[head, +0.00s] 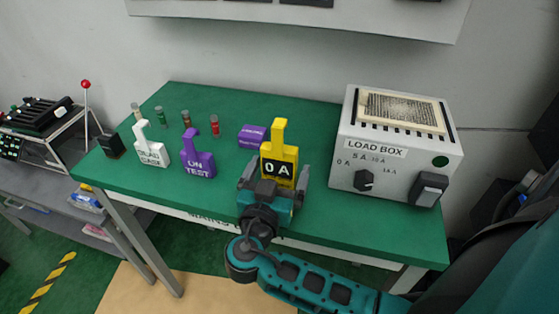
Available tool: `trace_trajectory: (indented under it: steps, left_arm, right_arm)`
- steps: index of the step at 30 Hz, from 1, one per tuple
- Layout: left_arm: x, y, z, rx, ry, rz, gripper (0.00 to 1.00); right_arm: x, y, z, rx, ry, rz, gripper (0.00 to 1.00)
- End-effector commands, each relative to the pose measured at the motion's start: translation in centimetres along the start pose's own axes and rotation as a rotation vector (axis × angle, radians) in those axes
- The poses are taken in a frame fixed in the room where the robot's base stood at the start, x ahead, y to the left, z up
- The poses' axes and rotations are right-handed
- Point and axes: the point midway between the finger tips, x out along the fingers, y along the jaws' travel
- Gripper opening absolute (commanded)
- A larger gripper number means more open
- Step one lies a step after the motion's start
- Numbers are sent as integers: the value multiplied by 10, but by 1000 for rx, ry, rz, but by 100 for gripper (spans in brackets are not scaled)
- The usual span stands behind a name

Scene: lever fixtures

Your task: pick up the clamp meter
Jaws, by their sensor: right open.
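The gripper and wrist hide the meter's base. My left gripper is not in view.
A purple block (252,136) lies just left of the meter. The purple (197,160) and white (150,151) labelled pieces stand farther left, with several small cylinders behind. The load box (392,150) stands to the right. Free table lies between meter and load box.

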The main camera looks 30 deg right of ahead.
Motion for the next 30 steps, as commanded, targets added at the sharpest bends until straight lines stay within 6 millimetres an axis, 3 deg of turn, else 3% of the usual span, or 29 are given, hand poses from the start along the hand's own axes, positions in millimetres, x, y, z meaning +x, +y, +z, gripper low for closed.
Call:
trace_trajectory:
  steps: [3, 21, 30]
  left_arm:
    - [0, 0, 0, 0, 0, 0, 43]
    - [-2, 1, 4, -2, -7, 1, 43]
    - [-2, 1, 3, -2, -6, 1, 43]
  right_arm:
    - [0, 0, 0, 0, 0, 0, 98]
    - [0, 0, 0, 0, 0, 0, 41]
    - [0, 0, -3, 2, 1, 0, 41]
